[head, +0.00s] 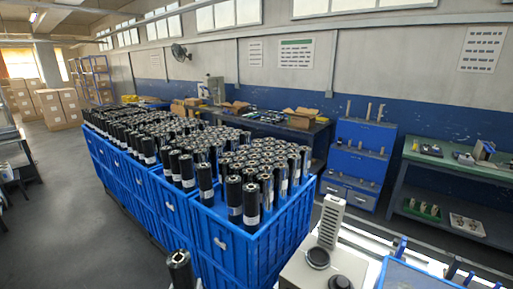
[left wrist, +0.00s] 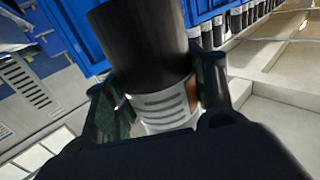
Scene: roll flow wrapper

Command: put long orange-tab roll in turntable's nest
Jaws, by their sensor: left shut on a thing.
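My left gripper (head: 184,284) shows at the bottom edge of the head view, to the left of the near blue crate. It is shut on a black roll (head: 179,263) that stands roughly upright. In the left wrist view the roll (left wrist: 140,42) has a white label band (left wrist: 165,108) between the two fingers, with a small orange-brown patch beside the right finger. I cannot tell the turntable or its nest for sure; a pale machine (head: 318,258) with dark round parts and a slotted upright plate stands at the bottom right. My right gripper is not in view.
Blue crates (head: 215,240) full of upright black and silver rolls fill the middle. A blue tray (head: 415,275) lies at the bottom right. A blue cabinet (head: 358,160) and a green-topped bench (head: 450,160) stand behind. The floor (head: 70,220) at left is clear.

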